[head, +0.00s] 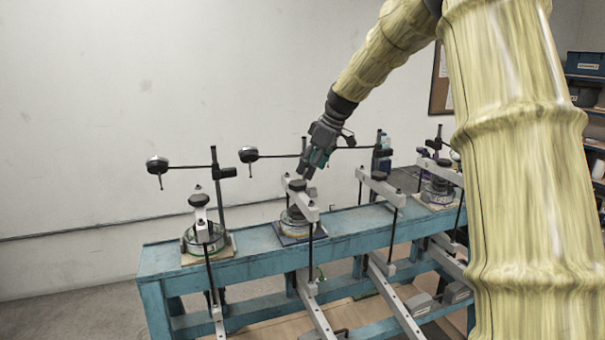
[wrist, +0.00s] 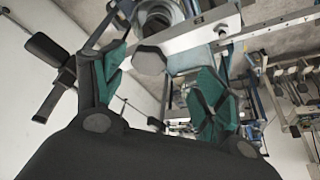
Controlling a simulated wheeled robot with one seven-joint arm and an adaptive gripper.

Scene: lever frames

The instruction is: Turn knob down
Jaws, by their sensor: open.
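Several lever frames stand along a blue-green bench (head: 255,249) in the head view. A dark knob (head: 297,185) sits on the pale beam (head: 304,203) of the second frame from the left. My gripper (head: 309,172) hangs just above and beside this knob, fingers pointing down. In the wrist view my gripper (wrist: 165,72) has its teal fingers spread apart, with nothing held. A dark faceted knob (wrist: 149,60) shows between and beyond the fingers, at the end of a metal beam (wrist: 245,27). I cannot tell whether a finger touches it.
Black upright posts with horizontal dial arms (head: 186,168) stand behind the frames. Other frames with dark knobs (head: 378,175) stand to the right. Long weighted levers (head: 394,297) stick out below the bench. A shelf (head: 588,110) stands far right.

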